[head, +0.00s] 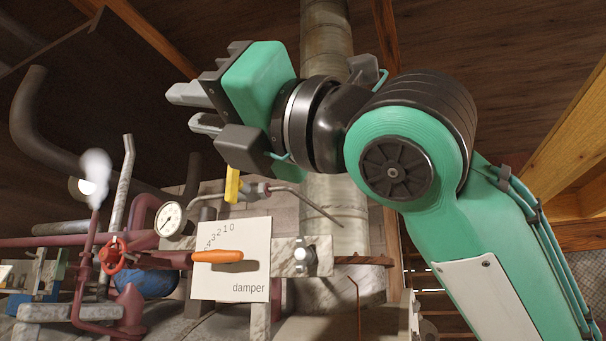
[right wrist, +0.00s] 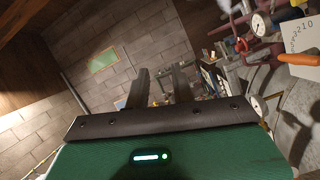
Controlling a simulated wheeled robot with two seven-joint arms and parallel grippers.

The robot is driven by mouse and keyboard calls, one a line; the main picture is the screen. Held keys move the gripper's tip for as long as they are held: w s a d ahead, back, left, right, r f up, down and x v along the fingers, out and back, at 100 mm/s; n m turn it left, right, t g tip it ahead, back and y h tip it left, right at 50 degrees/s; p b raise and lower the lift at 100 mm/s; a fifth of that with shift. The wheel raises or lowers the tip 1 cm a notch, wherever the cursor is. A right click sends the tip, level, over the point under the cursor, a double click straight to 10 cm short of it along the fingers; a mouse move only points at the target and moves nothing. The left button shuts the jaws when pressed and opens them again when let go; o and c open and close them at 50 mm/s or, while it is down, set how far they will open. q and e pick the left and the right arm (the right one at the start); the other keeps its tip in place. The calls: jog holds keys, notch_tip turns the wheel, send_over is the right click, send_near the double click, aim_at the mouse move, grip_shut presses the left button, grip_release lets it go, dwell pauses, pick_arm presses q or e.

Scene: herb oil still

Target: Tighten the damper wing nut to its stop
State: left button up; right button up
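The white damper plate (head: 255,282) carries a printed number scale and the word "damper". An orange-handled lever (head: 218,256) lies across it, pointing left below the numbers. A small bright metal piece (head: 301,254) on the bracket just right of the plate looks like the wing nut; its wings are too small to make out. My right gripper (head: 187,108) is raised above and left of the plate, well apart from it, its fingers pointing left. The fingers are spread with nothing between them, as the right wrist view (right wrist: 160,85) also shows. My left gripper is in neither view.
A yellow-handled valve (head: 233,185) hangs just below my right gripper. A dial gauge (head: 170,219), a red handwheel (head: 112,254) and red pipes crowd the left. White vapour (head: 95,170) rises there. A vertical flue pipe (head: 328,40) stands behind my right arm.

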jog(key=w+d+f+m+t+h+p, duration=0.2)
jog(key=w+d+f+m+t+h, duration=0.25)
jog(key=w+t+h, duration=0.35)
jog(key=m+h, duration=0.3)
jog(key=h, duration=0.5)
send_near(302, 238)
jog(key=shift+t+h, duration=0.3)
jog(key=shift+h, duration=0.1)
jog(key=w+p, duration=0.2)
jog(key=w+a+p, duration=0.1)
jog(key=w+p, duration=0.2)
jog(key=w+a+p, duration=0.1)
jog(key=w+p, duration=0.1)
jog(key=shift+w+f+p, duration=0.1)
jog(key=shift+w+p, duration=0.15)
jog(key=shift+p, duration=0.05)
jog(key=shift+w+a+p, duration=0.1)
jog(key=shift+w+p, duration=0.2)
jog(key=shift+w, duration=0.3)
jog(key=shift+w+f, duration=0.15)
jog(key=shift+w, duration=0.05)
grip_shut()
